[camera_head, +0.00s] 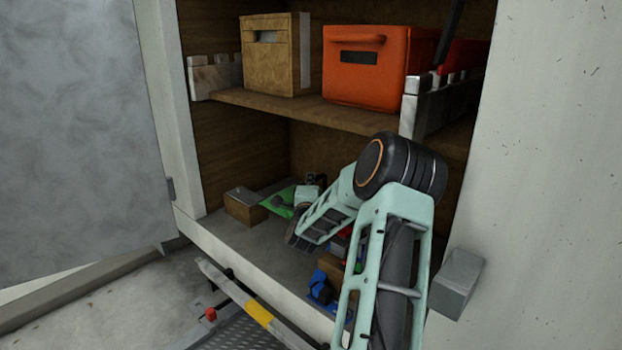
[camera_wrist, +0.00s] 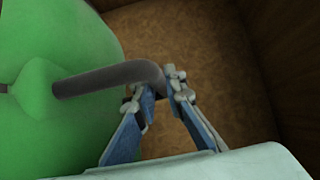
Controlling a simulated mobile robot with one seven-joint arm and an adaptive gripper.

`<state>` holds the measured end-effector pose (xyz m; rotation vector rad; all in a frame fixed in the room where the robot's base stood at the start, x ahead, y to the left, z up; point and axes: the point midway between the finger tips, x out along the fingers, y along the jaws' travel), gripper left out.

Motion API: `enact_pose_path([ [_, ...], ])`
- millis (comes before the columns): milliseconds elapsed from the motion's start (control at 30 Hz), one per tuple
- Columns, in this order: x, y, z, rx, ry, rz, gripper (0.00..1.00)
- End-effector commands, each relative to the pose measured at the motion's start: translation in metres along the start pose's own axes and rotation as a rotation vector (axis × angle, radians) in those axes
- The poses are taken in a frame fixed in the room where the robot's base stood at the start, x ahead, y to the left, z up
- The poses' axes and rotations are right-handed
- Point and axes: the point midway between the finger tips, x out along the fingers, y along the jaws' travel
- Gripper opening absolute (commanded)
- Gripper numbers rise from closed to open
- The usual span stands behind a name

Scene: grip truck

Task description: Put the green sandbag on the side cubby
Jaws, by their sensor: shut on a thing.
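The green sandbag (camera_head: 280,203) is in the lower compartment of the side cubby (camera_head: 240,160), toward the back. In the wrist view the sandbag (camera_wrist: 60,130) fills the left side, with a dark grey handle (camera_wrist: 105,78) bending out of it. My gripper (camera_wrist: 160,85) is shut on that handle near its bend. In the head view my gripper (camera_head: 318,182) is small and partly hidden by my arm. Whether the sandbag touches the cubby floor cannot be told.
A small brown box (camera_head: 243,206) stands left of the sandbag. A blue item (camera_head: 320,288) and other small things lie at the front right. The shelf above holds a wooden box (camera_head: 275,55) and an orange case (camera_head: 365,68). An open door (camera_head: 75,130) is at left.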

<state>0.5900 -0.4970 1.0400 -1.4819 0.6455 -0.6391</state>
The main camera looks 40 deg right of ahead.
Motion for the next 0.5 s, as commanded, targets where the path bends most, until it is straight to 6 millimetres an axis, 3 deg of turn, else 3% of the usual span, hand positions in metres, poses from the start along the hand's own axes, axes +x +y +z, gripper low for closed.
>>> enact_pose_path([
  [500,0.002,0.033,0.001,-0.001,0.002,-0.021,0.00],
])
